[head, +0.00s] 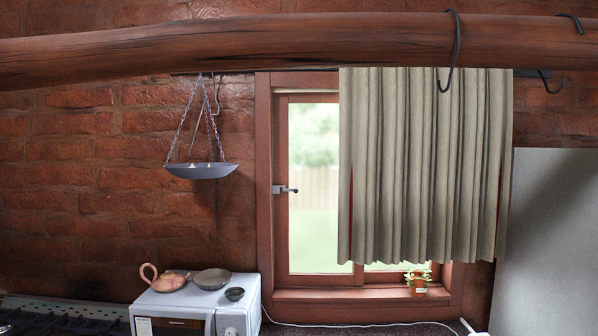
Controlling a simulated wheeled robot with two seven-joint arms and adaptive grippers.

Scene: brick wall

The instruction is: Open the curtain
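A beige pleated curtain (420,165) hangs over the right part of a window with a red-brown wooden frame (265,185). The left pane (313,190) is uncovered and shows greenery and a fence outside. A small strip of glass shows below the curtain's lower edge. The curtain's top edge is hidden behind a thick wooden beam. A dark window handle (285,190) sits on the left side of the sash. Neither of my grippers is in view.
The wooden beam (250,45) crosses the top, with black hooks (456,50) hanging from it. A hanging scale pan (201,171) is left of the window. A potted plant (418,284) stands on the sill. A grey panel (550,240) is at right.

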